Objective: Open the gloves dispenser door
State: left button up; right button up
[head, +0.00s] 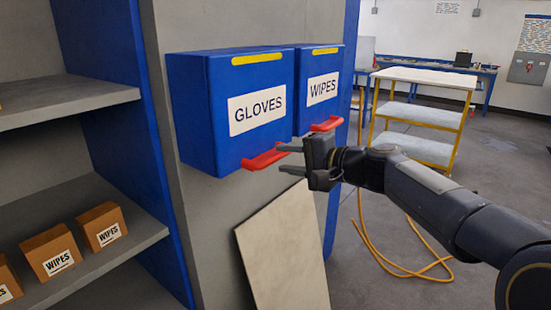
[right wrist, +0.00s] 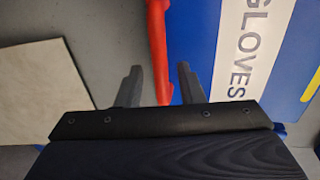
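The gloves dispenser (head: 225,142) is a blue box on a grey panel, with a white GLOVES label and a yellow strip. Its front looks shut. A red handle (head: 262,158) sticks out at its lower front edge. My right gripper (head: 283,159) is open, its two fingers pointing left toward the handle. In the right wrist view, the red handle (right wrist: 158,45) appears between the open fingers (right wrist: 158,85), with a gap on each side. I cannot tell how deep it sits between them. The GLOVES label (right wrist: 255,50) shows there on the right. My left gripper is not in view.
The blue wipes dispenser (head: 318,82), with its own red handle (head: 327,124), stands right beside the gloves one. A pale board (head: 287,250) leans below. A shelf at left holds brown wipes boxes (head: 50,251). A cart (head: 418,112) and a yellow hose (head: 385,262) are behind right.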

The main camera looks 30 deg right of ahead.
aim_at(279, 158)
jog(key=shift+x, duration=1.85)
jog(key=shift+s, duration=0.1)
grip_shut()
